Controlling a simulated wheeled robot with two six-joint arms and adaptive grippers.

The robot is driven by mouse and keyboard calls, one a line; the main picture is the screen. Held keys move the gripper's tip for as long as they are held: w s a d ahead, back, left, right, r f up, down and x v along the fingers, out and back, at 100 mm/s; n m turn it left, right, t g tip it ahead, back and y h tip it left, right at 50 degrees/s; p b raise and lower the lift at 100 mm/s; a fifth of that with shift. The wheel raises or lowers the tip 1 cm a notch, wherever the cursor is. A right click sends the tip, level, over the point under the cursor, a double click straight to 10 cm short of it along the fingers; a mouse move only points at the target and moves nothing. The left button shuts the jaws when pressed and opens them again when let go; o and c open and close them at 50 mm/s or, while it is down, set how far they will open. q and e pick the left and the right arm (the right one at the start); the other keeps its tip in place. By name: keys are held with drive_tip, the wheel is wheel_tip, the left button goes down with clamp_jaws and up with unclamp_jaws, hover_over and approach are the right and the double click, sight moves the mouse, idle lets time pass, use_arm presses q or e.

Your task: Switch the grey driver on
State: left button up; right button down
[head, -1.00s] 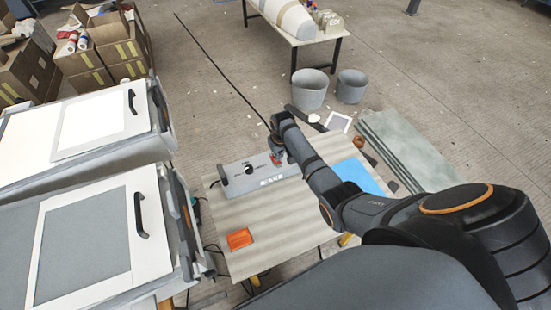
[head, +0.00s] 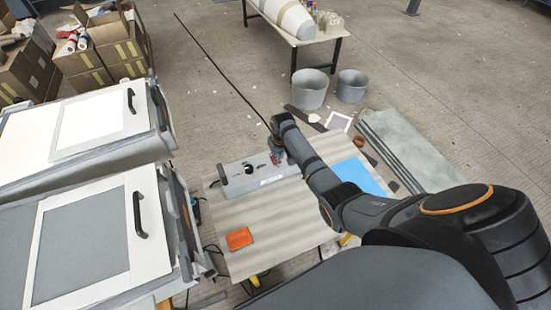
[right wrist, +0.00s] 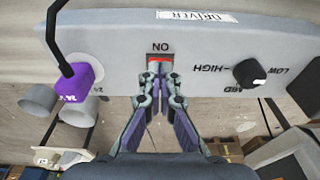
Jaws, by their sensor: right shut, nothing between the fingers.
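The grey driver (head: 240,180) is a flat box with a black knob and a dark end handle, lying on the table. In the right wrist view its grey face (right wrist: 210,50) carries a DRIVER label, a red switch (right wrist: 160,60) marked ON, a black knob (right wrist: 249,72) marked LOW, MID and HIGH, and a purple plug (right wrist: 82,84) with a black cable. My right gripper (right wrist: 160,70) is shut and empty, its fingertips at the red switch and partly covering it. I cannot tell whether they touch it or how the switch is set. In the head view my right gripper (head: 278,157) is over the driver's far right part.
The table (head: 285,220) also bears an orange object (head: 238,239) and a blue sheet (head: 358,176). White-framed panels (head: 90,230) with black handles stand at the left. Grey buckets (head: 311,90) and green-grey boards (head: 410,150) are on the floor beyond.

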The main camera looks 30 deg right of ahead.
sight(278, 164)
drive_tip(key=shift+f+b, duration=0.4)
drive_tip(key=shift+f, duration=0.2)
wheel_tip(278, 164, up, 7)
drive_tip(key=p, duration=0.7)
drive_tip(key=shift+p, duration=0.4)
drive_tip(key=shift+s, duration=0.1)
